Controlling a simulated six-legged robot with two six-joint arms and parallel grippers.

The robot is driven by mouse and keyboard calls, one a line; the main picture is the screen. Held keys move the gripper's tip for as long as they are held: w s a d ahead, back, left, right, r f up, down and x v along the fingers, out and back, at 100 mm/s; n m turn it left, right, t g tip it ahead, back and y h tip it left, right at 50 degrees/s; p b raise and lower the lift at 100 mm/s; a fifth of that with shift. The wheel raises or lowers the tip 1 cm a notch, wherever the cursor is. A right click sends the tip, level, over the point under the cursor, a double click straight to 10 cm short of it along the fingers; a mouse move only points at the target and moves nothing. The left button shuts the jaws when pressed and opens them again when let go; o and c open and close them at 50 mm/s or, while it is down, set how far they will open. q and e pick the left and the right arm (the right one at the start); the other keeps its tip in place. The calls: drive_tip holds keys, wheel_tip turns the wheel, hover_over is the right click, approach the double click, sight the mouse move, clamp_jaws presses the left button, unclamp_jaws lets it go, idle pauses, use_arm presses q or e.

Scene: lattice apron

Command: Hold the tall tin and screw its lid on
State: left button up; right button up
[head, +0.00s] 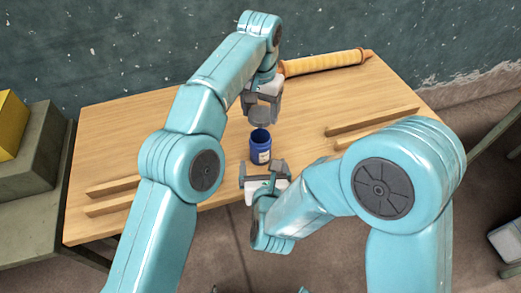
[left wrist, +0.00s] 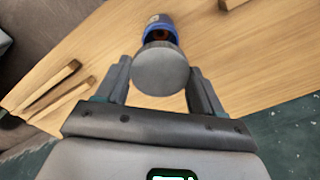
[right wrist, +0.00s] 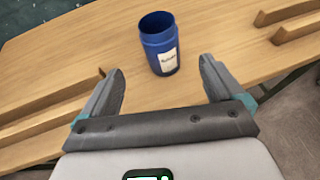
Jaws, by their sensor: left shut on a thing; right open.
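The tall tin is blue with a pale label and an open top. It stands upright on the wooden table (head: 120,130), and the tin (head: 261,150) also shows in the right wrist view (right wrist: 158,42). My left gripper (head: 262,106) is shut on the grey round lid (left wrist: 161,68), holding it up off the table and apart from the tin. In the left wrist view the lid partly hides the tin (left wrist: 160,30). My right gripper (right wrist: 163,70) is open and empty on the near side of the tin, with the tin beyond its fingertips.
A yellow-orange roller (head: 323,63) lies along the table's back edge. Wooden strips lie at the right (head: 372,121) and left (head: 115,186) of the table. A yellow box (head: 10,125) is at the far left. The table around the tin is clear.

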sight(261, 149)
drive_tip(key=x, duration=1.2)
drive_tip(key=c, duration=1.5)
use_arm(q)
drive_tip(key=shift+f, duration=2.5)
